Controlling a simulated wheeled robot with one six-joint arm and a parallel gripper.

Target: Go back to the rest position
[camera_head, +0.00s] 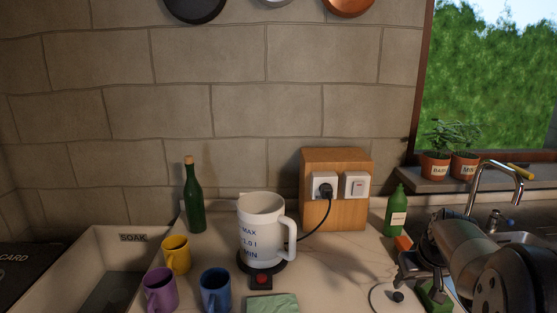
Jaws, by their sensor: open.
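My arm (478,259) reaches in from the lower right. My gripper (412,271) is at its left end, low over the right part of the counter, beside a green object (435,293) and above a round lid (392,298) with a dark knob. The jaws are open and I see nothing held in them. The arm's own links hide part of the gripper and the counter behind it.
A white kettle (262,226) stands mid-counter, plugged into a wooden socket box (336,162). Yellow (176,254), purple (159,289) and blue (215,289) mugs stand left of it. A green wine bottle (195,202), green soap bottle (396,212) and tap (494,166) stand nearby.

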